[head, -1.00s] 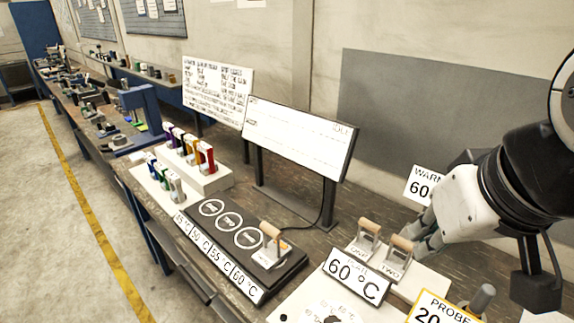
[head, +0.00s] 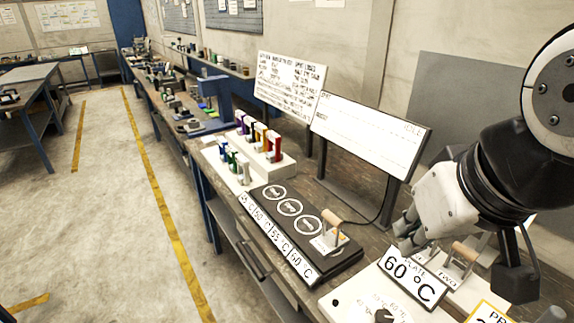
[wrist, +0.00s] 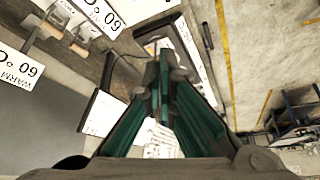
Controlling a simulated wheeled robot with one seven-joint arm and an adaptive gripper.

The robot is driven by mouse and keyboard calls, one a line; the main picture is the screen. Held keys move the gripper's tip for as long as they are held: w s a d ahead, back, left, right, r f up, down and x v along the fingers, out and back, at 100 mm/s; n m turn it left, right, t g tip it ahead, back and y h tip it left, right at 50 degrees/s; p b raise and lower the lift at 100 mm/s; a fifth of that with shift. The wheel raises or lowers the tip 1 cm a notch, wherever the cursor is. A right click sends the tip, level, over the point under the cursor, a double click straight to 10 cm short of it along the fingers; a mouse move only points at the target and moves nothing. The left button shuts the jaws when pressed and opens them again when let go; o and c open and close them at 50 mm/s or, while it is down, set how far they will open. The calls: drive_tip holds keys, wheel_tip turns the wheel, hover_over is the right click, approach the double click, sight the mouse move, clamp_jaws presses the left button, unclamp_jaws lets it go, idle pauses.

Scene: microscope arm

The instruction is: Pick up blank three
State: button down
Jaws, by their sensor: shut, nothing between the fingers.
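A small block with a wooden handle (head: 330,233) stands upright on the black board (head: 268,205), at the end nearest me. Its label is too small to read, so I cannot confirm that it is blank three. Two more handled blocks stand to the right. One of them (head: 460,256) shows beside the 60 °C sign, and the other is mostly hidden behind the sign and my gripper. My gripper (head: 405,235) hangs to the right of the block on the board, apart from it. In the wrist view its fingertips (wrist: 163,62) are together and empty.
A 60 °C sign (head: 412,280) stands below my gripper in the picture. A white rack of coloured vials (head: 262,160) is beyond the board. A whiteboard on a stand (head: 368,135) rises behind the board. Open floor (head: 120,210) lies left of the bench.

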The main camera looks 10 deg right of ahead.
idle(0.3)
drive_tip(key=c, duration=1.7)
unclamp_jaws()
drive_tip(key=shift+w, duration=0.15)
drive_tip(key=o, duration=0.4)
drive_tip(key=w+m, duration=0.1)
drive_tip(key=m, duration=0.1)
drive_tip(key=w+a+m+y, duration=0.1)
drive_tip(key=w, duration=0.1)
drive_tip(key=w+a+f+m+y, duration=0.1)
drive_tip(key=m, duration=0.1)
drive_tip(key=shift+w+a+m+g, duration=0.2)
drive_tip(key=shift+w+m+g, duration=0.1)
drive_tip(key=shift+g, duration=0.1)
drive_tip(key=m+t+y+p, duration=0.1)
drive_tip(key=m+p, duration=0.1)
drive_tip(key=m, duration=2.3)
hover_over(335, 217)
drive_tip(key=s+d, duration=0.3)
drive_tip(key=s, duration=0.3)
wheel_tip(335, 217, down, 13)
drive_tip(key=b+x, duration=0.2)
drive_tip(key=x, duration=0.6)
drive_tip(key=shift+w+a+f, duration=0.15)
drive_tip(key=shift+w+a, duration=0.05)
drive_tip(key=shift+w, duration=0.1)
drive_tip(key=shift+x, duration=2.55)
